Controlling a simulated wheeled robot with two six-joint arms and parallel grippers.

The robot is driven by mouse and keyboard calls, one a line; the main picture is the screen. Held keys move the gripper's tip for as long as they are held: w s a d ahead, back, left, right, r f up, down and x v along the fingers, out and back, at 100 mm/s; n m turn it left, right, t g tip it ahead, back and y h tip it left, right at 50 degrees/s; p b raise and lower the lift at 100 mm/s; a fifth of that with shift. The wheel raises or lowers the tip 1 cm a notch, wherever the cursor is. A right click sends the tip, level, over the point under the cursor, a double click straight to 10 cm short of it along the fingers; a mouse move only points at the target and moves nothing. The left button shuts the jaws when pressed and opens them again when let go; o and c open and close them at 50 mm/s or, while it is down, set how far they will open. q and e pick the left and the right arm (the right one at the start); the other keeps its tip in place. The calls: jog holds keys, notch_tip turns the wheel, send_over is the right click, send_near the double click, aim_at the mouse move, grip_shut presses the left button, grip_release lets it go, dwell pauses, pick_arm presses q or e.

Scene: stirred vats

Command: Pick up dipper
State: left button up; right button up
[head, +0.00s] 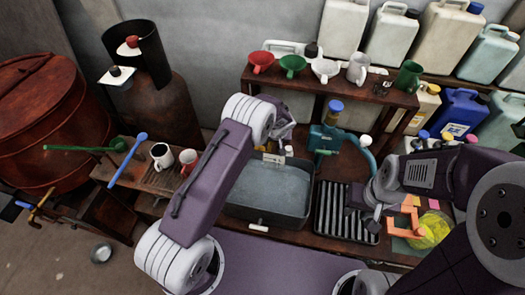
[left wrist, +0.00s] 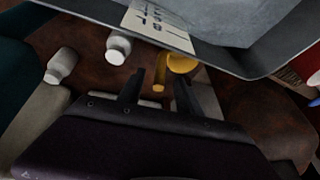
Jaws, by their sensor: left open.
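A yellow dipper-like piece (left wrist: 182,64) with a round head and a short handle shows in the left wrist view, beside the labelled wall of the grey vat (left wrist: 235,60). My left gripper (left wrist: 157,92) is open, its two dark fingers either side of the handle's lower end; contact cannot be told. In the head view my left gripper (head: 284,132) is beyond the vat (head: 264,215), largely hidden by my arm. My right gripper (head: 365,208) is over the right of the bench, near a black ribbed tray; its jaws are unclear.
White bottles (left wrist: 118,48) stand close to the left finger. A green ladle (head: 85,149), a blue paddle (head: 132,155) and two mugs (head: 161,156) are on the left bench. Funnels and jugs line the shelf (head: 330,88) behind. An orange bracket (head: 402,221) is near my right gripper.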

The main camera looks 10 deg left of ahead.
aim_at(271, 143)
pick_arm(q)
jog(key=p+x, duration=0.1)
jog(key=x, duration=0.4)
jog(key=shift+w+a, duration=0.1)
jog(key=shift+r, duration=0.1)
grip_shut()
dwell(1.1)
